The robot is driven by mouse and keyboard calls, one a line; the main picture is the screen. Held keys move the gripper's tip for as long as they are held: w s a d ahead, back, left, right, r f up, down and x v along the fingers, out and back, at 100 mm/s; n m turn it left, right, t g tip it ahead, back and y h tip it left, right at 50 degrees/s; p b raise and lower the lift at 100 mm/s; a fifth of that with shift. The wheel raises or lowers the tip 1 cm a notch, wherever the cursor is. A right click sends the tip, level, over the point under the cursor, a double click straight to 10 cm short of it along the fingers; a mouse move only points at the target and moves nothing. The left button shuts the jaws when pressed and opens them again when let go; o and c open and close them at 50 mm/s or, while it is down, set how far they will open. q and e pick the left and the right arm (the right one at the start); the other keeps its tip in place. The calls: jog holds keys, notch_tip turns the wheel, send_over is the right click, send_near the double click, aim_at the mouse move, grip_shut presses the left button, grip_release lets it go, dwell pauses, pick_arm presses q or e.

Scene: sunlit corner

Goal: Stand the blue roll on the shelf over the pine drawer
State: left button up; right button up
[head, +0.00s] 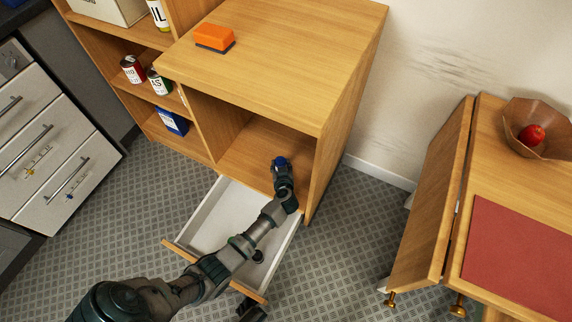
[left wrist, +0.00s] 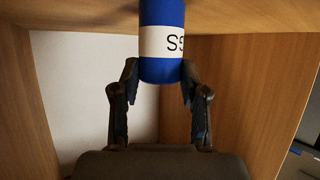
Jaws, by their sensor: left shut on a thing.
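The blue roll (left wrist: 162,68), with a white lettered band, is between the fingers of my left gripper (left wrist: 160,85) in the left wrist view. In the head view my left gripper (head: 282,172) is inside the open compartment, and only a small blue piece of the roll (head: 279,161) shows. The shelf (head: 240,155) is the compartment floor above the pulled-out pine drawer (head: 213,220). I cannot tell whether the roll touches the shelf. A dark part at the bottom, perhaps my right gripper (head: 251,313), is barely visible.
The drawer looks empty under my left arm. An orange brush (head: 214,38) lies on the cabinet top. Cans (head: 132,69) and a blue box (head: 172,121) stand on the side shelves. At right, a bowl (head: 540,128) holds a red fruit, beside an open cabinet door (head: 435,200).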

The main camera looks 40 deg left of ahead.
pick_arm(q)
jog(key=shift+s+r, duration=0.1)
jog(key=o, duration=1.3)
